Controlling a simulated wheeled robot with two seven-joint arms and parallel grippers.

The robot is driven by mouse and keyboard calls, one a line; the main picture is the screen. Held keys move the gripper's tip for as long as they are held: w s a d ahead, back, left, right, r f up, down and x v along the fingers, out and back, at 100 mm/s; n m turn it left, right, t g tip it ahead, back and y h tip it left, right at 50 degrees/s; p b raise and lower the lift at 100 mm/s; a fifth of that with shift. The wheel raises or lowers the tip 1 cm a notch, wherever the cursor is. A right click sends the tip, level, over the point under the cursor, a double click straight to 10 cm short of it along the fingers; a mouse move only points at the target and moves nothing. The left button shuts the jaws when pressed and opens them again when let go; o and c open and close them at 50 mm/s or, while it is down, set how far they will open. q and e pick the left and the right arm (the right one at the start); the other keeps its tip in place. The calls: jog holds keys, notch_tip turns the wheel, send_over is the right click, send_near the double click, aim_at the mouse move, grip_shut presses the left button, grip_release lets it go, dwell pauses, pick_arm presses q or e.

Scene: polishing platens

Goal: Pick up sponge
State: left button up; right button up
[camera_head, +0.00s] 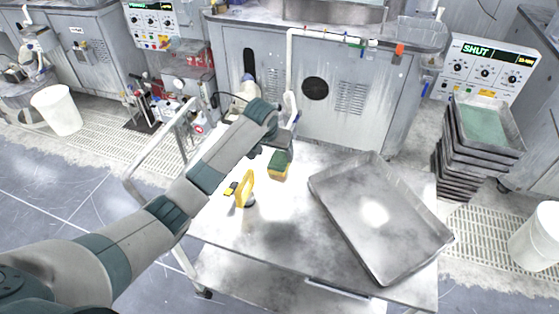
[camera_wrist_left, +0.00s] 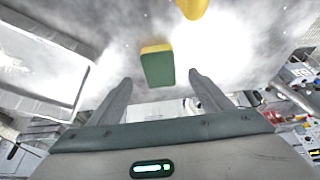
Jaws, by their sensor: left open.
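The sponge (camera_head: 279,165), green with a yellow side, lies on the steel table near its far edge. It also shows in the left wrist view (camera_wrist_left: 158,68), in line with the gap between my fingertips. My left gripper (camera_head: 273,150) is at the sponge's far side, partly hidden by its own wrist in the head view. In the left wrist view my left gripper (camera_wrist_left: 160,78) has its two fingers spread apart with nothing gripped. I cannot tell whether either finger touches the sponge. My right gripper is in neither view.
A yellow-handled tool (camera_head: 245,188) stands on the table left of the sponge. A large empty metal tray (camera_head: 345,217) lies to the right. Cabinets (camera_head: 345,100) stand behind the table. Stacked trays (camera_head: 462,160) and a white bin (camera_head: 537,235) are at the right.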

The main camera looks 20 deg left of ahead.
aim_at(278, 163)
pick_arm(q)
jog(key=shift+x, duration=0.85)
jog(key=shift+w+f, duration=0.1)
jog(key=shift+p+x, duration=1.25)
jog(key=shift+x, duration=1.25)
jog(key=c, duration=1.1)
